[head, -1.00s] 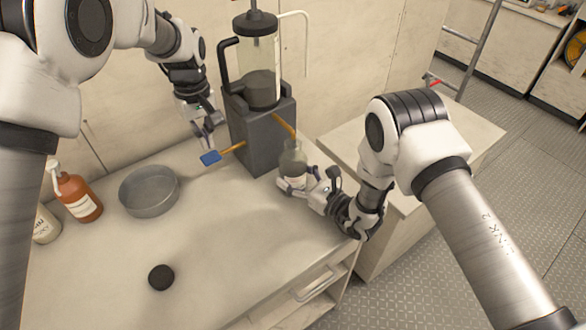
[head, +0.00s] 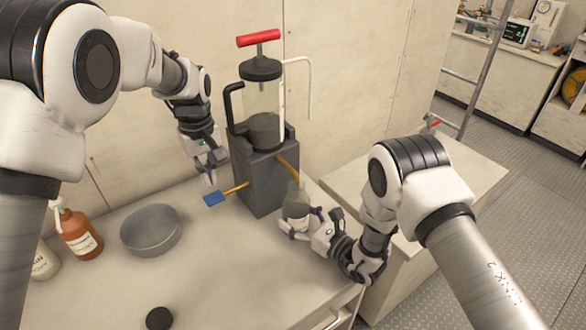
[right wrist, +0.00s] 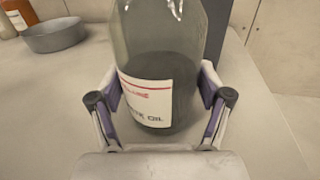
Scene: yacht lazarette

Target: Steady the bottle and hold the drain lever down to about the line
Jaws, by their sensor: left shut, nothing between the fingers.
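A dark grey pump unit (head: 258,180) with a clear cylinder stands on the counter by the wall. An orange lever (head: 237,188) with a blue paddle (head: 214,198) sticks out of its left side. My left gripper (head: 211,179) is shut and empty just above the paddle; I cannot tell whether it touches. The translucent bottle (head: 297,203) stands upright at the unit's right, below an orange spout (head: 287,167). No line is readable.
A round grey pan (head: 150,232), an orange pump bottle (head: 78,236) and a pale bottle (head: 44,262) stand on the left of the counter. A black disc (head: 159,318) lies near the front. The middle of the counter is clear.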

